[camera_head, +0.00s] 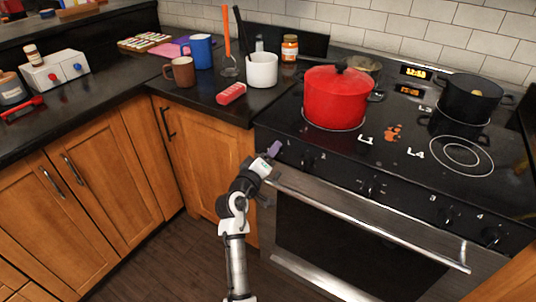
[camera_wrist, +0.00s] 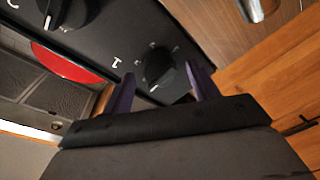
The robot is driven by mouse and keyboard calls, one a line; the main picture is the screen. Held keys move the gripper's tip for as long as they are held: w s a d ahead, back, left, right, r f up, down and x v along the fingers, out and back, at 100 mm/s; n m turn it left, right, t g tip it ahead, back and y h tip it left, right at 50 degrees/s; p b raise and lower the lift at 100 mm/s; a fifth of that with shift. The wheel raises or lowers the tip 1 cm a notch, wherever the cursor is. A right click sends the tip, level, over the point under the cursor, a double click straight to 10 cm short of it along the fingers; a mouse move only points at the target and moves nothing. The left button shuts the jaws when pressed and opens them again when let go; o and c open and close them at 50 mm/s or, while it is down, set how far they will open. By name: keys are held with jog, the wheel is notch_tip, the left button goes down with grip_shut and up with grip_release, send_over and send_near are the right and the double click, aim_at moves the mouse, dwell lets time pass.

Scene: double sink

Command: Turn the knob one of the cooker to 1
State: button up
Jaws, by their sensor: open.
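The cooker (camera_head: 345,215) stands at the right, with a row of black knobs along its front panel. Knob one (camera_wrist: 160,65) is in the wrist view, a round black knob beside a white "1" label on the black panel. My gripper (camera_wrist: 160,73) is open, its two purple fingers on either side of the knob in the picture. I cannot tell whether they touch it. In the head view my gripper (camera_head: 271,152) is at the left end of the knob panel and hides most of knob one. Knob two (camera_head: 308,161) is just right of it.
A red pot (camera_head: 336,97) and a black pot (camera_head: 470,99) stand on the hob. The oven handle (camera_head: 365,220) runs below the knobs, close to my gripper. Wooden cabinets (camera_head: 204,150) are at the left; the floor in front is clear.

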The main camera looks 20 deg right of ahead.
jog(key=c, duration=1)
jog(key=shift+f+m+b, duration=0.15)
jog(key=shift+m+b, duration=0.15)
jog(key=shift+b, duration=0.4)
jog(key=m+h+b, duration=0.1)
jog(key=m+b, duration=1)
jog(key=b, duration=0.6)
jog(key=shift+f+m+b, duration=0.1)
jog(key=shift+m+b, duration=0.2)
jog(key=shift+b, duration=0.05)
jog(key=shift+h, duration=0.3)
